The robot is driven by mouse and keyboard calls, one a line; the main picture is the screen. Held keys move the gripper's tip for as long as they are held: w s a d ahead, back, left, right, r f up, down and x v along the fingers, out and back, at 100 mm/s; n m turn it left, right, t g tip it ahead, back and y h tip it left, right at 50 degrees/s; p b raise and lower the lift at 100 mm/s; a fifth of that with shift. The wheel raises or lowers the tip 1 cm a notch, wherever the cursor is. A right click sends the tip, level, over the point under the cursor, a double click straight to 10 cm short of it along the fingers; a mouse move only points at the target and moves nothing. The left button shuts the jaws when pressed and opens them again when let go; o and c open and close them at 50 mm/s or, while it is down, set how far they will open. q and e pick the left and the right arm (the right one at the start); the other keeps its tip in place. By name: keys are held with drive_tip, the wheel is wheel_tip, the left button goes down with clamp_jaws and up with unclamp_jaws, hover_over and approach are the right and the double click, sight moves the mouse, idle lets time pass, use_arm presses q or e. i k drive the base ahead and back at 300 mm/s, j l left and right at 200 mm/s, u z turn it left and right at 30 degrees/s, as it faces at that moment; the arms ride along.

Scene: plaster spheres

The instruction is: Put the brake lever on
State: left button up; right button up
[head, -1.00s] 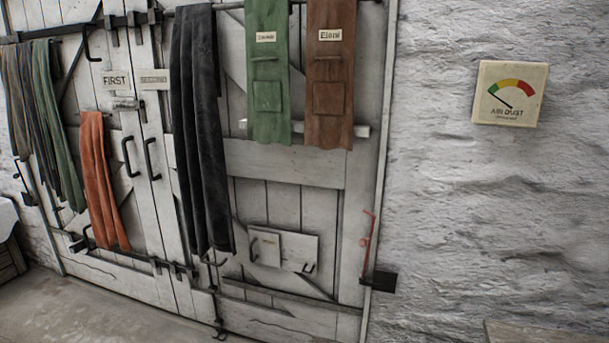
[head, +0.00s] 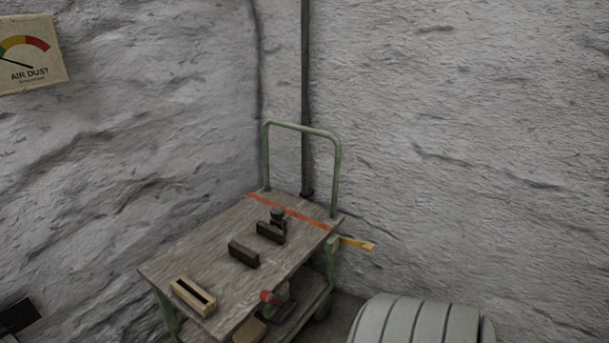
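A cart (head: 205,250) with a worn wooden top and a green tubular handle stands in the corner of the rough wall. A short yellow lever (head: 357,243) sticks out to the right from the cart's frame, just below the top near the handle. It looks like the brake lever. It lies nearly level, its outer end slightly lower. Its mount is partly hidden by the cart's edge. Neither of my grippers is in view.
On the cart top are two dark blocks (head: 243,253), a small dark knobbed item (head: 278,215), a slotted wooden box (head: 193,296) and an orange-red stripe. A red-topped item (head: 270,298) shows lower down. A dark object (head: 17,315) is cut off lower left.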

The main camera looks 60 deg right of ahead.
sight(266, 296)
drive_tip(key=z, duration=1.7)
